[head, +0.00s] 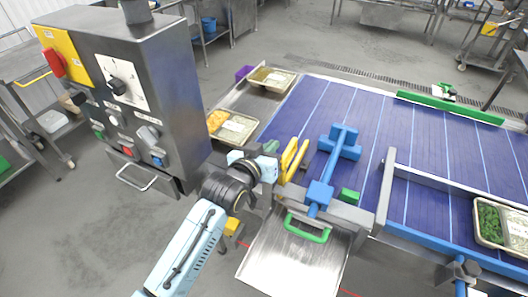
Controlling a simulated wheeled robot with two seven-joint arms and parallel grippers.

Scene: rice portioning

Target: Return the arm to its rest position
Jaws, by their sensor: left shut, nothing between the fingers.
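My left arm (193,243) comes in from the bottom and reaches up to the near left corner of the blue conveyor. My left gripper (296,158), with yellow fingers, is shut and empty. It is beside the blue T-shaped bar (338,150) at the belt's near left end, and a gap shows between them. My right gripper does not show.
A grey control box (150,85) with knobs and buttons stands at the left. Trays with orange food (218,121) and brown food (272,76) lie left of the belt (375,120). A green-food tray (489,218) is at the right. A green handle (308,233) is on the metal plate (290,265).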

